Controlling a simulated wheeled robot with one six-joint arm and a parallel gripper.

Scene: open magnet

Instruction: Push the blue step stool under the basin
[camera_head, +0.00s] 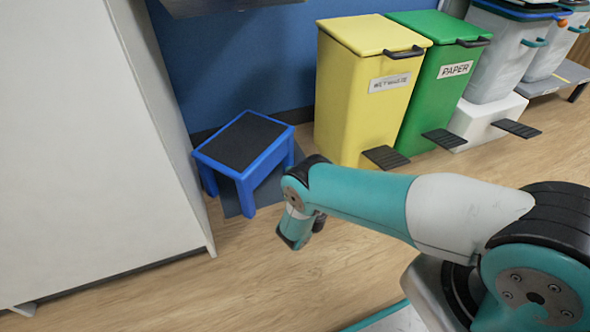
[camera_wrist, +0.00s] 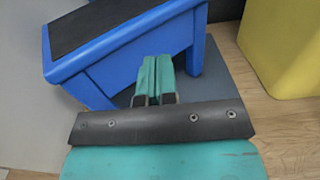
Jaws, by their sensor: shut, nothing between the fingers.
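The blue step stool (camera_head: 240,150) with a dark top stands upright on a dark grey mat against the blue wall, between a white cabinet and the yellow bin. It also shows in the wrist view (camera_wrist: 130,45), filling the upper left. My gripper (camera_wrist: 154,78) is shut and empty, its teal fingers pointing at the stool's side. Whether the fingertips touch the stool cannot be told. In the head view my gripper is mostly hidden behind my wrist, in front and to the right of the stool. A dark grey edge (camera_head: 225,3) at the top may be the basin, mostly cut off.
The white cabinet side (camera_head: 90,130) stands close on the stool's left. The yellow bin (camera_head: 365,95) and green bin (camera_head: 435,90), with pedals jutting forward, stand on the right. Grey bins (camera_head: 500,55) stand farther right. The wooden floor (camera_head: 240,280) in front is clear.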

